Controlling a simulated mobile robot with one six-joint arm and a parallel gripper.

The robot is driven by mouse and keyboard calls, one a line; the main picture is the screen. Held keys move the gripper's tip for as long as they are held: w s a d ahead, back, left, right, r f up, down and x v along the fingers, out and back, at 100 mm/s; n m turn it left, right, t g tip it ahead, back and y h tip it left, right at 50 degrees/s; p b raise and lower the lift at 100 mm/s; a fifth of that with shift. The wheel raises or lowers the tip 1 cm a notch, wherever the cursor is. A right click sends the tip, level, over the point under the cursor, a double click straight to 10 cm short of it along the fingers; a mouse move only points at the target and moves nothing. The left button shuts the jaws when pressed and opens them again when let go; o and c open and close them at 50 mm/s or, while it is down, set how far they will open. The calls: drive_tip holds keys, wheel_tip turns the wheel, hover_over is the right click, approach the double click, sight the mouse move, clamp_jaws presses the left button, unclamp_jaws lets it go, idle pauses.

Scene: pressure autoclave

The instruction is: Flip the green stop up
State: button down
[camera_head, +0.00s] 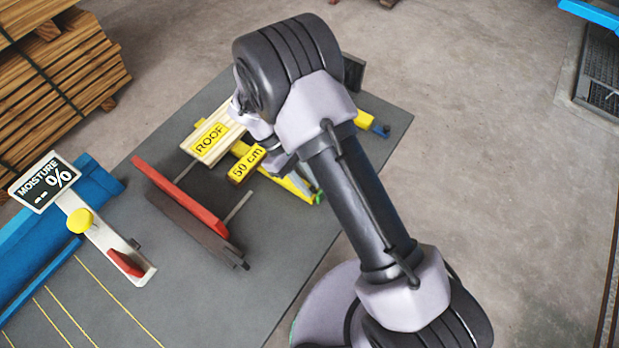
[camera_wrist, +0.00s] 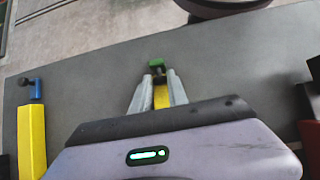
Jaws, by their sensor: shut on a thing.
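The green stop (camera_wrist: 157,63) sits at the tip end of a narrow yellow bar (camera_wrist: 161,96) in the wrist view. In the head view the stop shows as a small green patch (camera_head: 319,198) at the bar's near right end, partly hidden by my arm. My gripper (camera_wrist: 158,76) has its two grey fingers on either side of the stop's lower part and is shut on it. The green top shows just beyond the fingertips. A small dark part lies between the tips. How far the stop is tilted is hard to tell.
A yellow "50 cm" block (camera_head: 246,164) and a "ROOF" board (camera_head: 210,139) lie close to my gripper. A red bar (camera_head: 180,197) stands to their left. A moisture meter (camera_head: 45,181) lies farther left. The grey table (camera_head: 275,250) is clear at the front.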

drive_tip(key=c, duration=1.3)
unclamp_jaws()
drive_tip(key=p+v, duration=0.5)
drive_tip(key=v, duration=1.2)
drive_tip(key=shift+w+r+p, duration=0.1)
drive_tip(key=shift+r+p, duration=0.1)
drive_tip(key=shift+p, duration=0.1)
